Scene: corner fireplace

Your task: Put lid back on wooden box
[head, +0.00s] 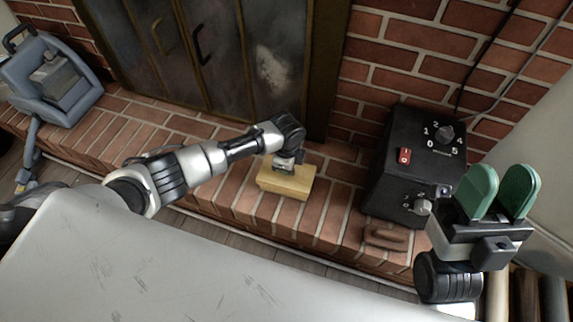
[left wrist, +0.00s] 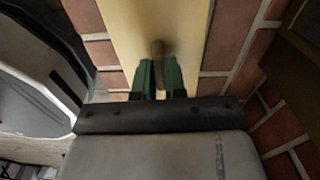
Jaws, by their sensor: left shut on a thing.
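A light wooden box (head: 284,184) sits on the brick ledge in the middle of the head view. My left gripper (left wrist: 158,75) is shut on the small wooden knob (left wrist: 157,48) of the lid (left wrist: 187,20); its green fingers stand on both sides of the knob. In the head view the left gripper is right over the top of the box and its fingertips are hidden. The lid appears to lie over the box, but I cannot tell whether it is fully seated. My right gripper (head: 499,194) is open and empty, raised at the right.
A black control box (head: 400,165) with dials and a red switch stands right of the wooden box. A brown object (head: 386,237) lies in front of it. A blue-grey device (head: 55,80) stands far left. Fireplace doors (head: 200,55) rise behind. The brick ledge (head: 335,215) is bare between.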

